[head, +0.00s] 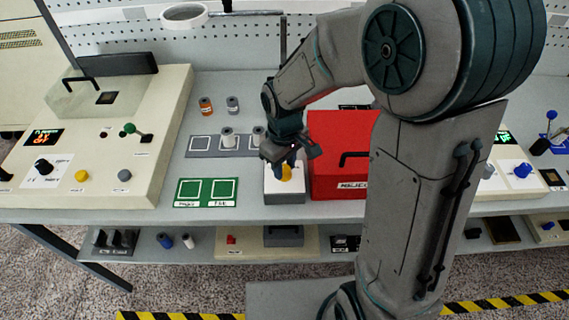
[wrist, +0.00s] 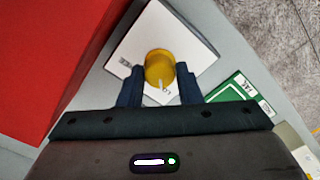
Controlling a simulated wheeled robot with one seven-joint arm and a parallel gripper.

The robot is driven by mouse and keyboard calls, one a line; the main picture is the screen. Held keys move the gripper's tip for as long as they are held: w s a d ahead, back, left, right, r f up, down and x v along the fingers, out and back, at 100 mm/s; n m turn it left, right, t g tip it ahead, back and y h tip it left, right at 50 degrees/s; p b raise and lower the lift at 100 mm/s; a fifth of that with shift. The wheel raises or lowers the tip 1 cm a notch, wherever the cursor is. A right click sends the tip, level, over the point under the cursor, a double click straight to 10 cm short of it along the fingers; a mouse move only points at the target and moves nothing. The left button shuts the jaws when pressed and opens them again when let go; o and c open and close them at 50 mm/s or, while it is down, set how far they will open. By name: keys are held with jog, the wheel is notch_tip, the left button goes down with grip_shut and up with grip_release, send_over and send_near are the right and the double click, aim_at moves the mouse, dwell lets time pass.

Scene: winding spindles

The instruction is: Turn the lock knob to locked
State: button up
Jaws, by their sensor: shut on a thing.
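The lock knob (wrist: 159,66) is a yellow round knob with a pale pointer line, on a white-topped box (wrist: 190,40). In the wrist view the pointer line aims at the lower label on the box top, beginning "LO"; a second label at the left is too small to read. My gripper (wrist: 160,80) is shut on the knob, one dark blue finger on each side. In the head view the knob (head: 286,173) shows yellow under my gripper (head: 286,166), partly covered by the fingers. The box (head: 285,195) stands on the bench.
A red box (head: 340,130) with a black handle stands right beside the knob box. A green mat (head: 208,192) with two marked squares lies to the left. Spools stand on a grey strip (head: 205,144) behind. A beige control panel (head: 130,180) is at the left.

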aim_at(284, 168)
jog(key=o, duration=1)
jog(key=shift+r, duration=0.1)
notch_tip(284, 168, up, 14)
jog(key=shift+f+b, duration=0.15)
jog(key=shift+b, duration=0.15)
jog(key=s+d+m+t, duration=0.1)
jog(key=s+d+m, duration=0.2)
jog(key=s+d, duration=0.1)
jog(key=s+d+f+m+t, duration=0.1)
jog(key=s+d+m, duration=0.1)
jog(key=s+d, duration=0.2)
jog(key=s+d+m+t, duration=0.1)
jog(key=s+d+m, duration=0.2)
jog(key=s+d, duration=0.1)
jog(key=shift+s+f+m, duration=0.3)
jog(key=shift+f, duration=0.1)
